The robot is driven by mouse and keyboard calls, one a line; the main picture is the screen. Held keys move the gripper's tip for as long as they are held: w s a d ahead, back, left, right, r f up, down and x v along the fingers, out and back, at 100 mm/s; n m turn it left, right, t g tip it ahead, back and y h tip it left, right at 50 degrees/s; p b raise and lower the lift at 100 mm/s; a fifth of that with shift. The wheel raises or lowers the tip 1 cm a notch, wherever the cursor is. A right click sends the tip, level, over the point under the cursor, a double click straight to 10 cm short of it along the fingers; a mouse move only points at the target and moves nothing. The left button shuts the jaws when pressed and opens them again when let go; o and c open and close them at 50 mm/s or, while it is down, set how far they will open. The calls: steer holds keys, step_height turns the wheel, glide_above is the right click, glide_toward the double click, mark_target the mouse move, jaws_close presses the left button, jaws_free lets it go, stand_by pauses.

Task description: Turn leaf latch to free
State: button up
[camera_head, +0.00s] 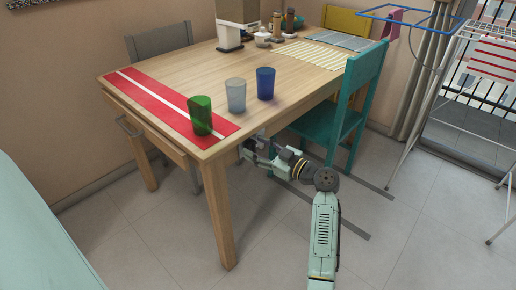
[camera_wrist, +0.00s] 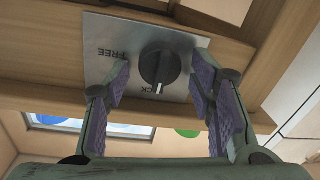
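The leaf latch shows in the wrist view as a round black knob (camera_wrist: 159,65) on a grey metal plate (camera_wrist: 103,38), set among the table's wooden parts. The knob's pale pointer mark is at its lower edge, toward partly hidden lettering that shows "CK". The word "FREE" stands on the plate to the left of the knob. My gripper (camera_wrist: 160,72) is open, with one purple-padded finger on each side of the knob and a visible gap on both sides. In the head view my gripper (camera_head: 249,148) is under the near right table edge, where the latch is hidden.
The wooden table (camera_head: 180,72) carries a green cup (camera_head: 201,115), a grey-blue cup (camera_head: 236,95) and a blue cup (camera_head: 265,83) near that edge. A table leg (camera_head: 219,215) stands left of my gripper. A teal chair (camera_head: 345,115) stands right, behind it.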

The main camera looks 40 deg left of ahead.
steer(key=c, duration=1)
steer(key=shift+w+f+m+t+y+p, duration=0.15)
steer(key=shift+m+t+y+p, duration=0.2)
steer(key=shift+m, duration=4.35)
steer(key=shift+f+m+t+y+p, duration=0.15)
steer(key=shift+m+t+p, duration=0.3)
steer(key=shift+m, duration=4.25)
steer(key=o, duration=1.2)
